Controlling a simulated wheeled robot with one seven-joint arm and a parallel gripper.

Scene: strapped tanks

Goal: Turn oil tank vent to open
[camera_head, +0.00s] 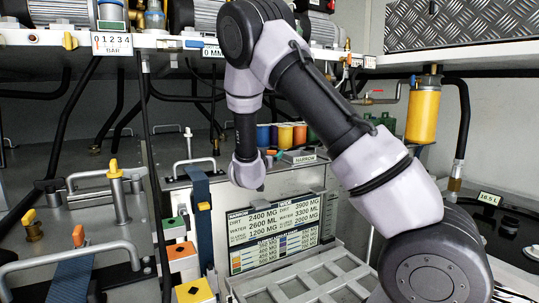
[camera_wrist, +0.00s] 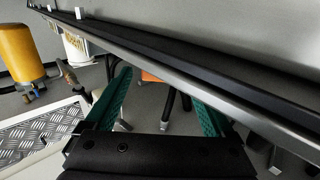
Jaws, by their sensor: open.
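The tank tops fill the left of the head view. One grey tank carries an upright post with a yellow cap (camera_head: 114,169). I cannot tell which of these, if any, is the oil tank vent. In the wrist view my gripper (camera_wrist: 164,80) is open, with two green fingers apart and nothing held between them. In the head view my arm hangs down at the middle, right of the yellow-capped post; its fingers cannot be made out there.
Metal handles (camera_head: 106,173) and a blue strap (camera_head: 201,215) rise from the tanks. Black hoses hang under the upper shelf (camera_head: 60,39). A label board (camera_head: 281,233) stands behind a grey tray (camera_head: 310,280). A dark rail (camera_wrist: 190,65) crosses the wrist view close by.

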